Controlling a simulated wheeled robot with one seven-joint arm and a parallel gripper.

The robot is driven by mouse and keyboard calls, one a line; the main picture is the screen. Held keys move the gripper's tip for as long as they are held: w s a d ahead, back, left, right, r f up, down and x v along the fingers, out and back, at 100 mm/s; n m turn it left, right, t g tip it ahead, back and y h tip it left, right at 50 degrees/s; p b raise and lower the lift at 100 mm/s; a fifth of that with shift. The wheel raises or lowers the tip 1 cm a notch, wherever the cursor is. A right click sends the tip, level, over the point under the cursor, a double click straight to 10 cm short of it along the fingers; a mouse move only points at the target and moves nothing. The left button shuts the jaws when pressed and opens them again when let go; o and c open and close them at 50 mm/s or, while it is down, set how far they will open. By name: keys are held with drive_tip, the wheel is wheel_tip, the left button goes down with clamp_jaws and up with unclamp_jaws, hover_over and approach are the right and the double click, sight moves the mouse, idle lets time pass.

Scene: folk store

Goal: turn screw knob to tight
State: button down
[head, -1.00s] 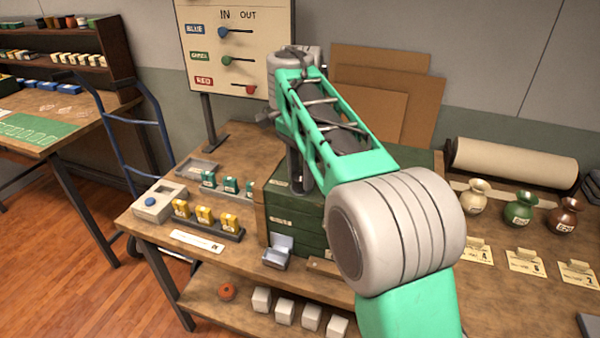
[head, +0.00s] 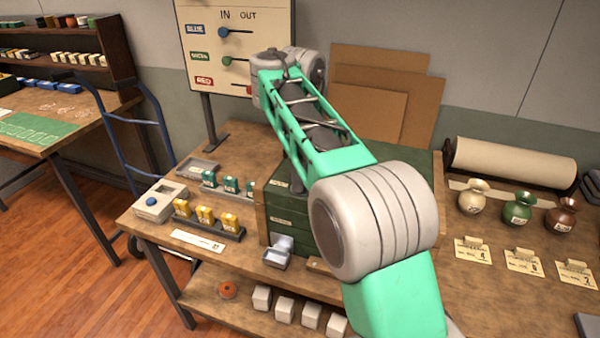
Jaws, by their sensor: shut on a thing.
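I cannot pick out a screw knob for certain. A round blue knob (head: 152,201) sits on a small white box at the left end of the workbench, with nothing of mine near it. My green and grey arm fills the middle of the head view and covers part of a green drawer cabinet (head: 284,222). My gripper is hidden behind the arm, so its jaws and whatever is between them do not show. A dark upright part shows only partly beneath the arm, above the cabinet; I cannot tell what it is.
A lever board (head: 232,15) marked IN and OUT stands behind the bench (head: 160,233). A rack of yellow boxes (head: 205,215) lies left of the cabinet. Several small vases, including a green vase (head: 517,208), stand right. A blue hand truck (head: 150,123) stands at left.

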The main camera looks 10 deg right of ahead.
drive_tip(key=m+p, duration=0.1)
drive_tip(key=m, duration=0.4)
drive_tip(key=shift+r+m, duration=0.15)
drive_tip(key=shift+m, duration=0.15)
drive_tip(key=shift+m+p, duration=0.3)
drive_tip(key=shift+m, duration=1.9)
drive_tip(key=c, duration=0.9)
unclamp_jaws()
wheel_tip(320, 180, up, 8)
drive_tip(key=p, duration=0.7)
drive_tip(key=shift+f, duration=0.25)
drive_tip(key=shift+w, duration=0.1)
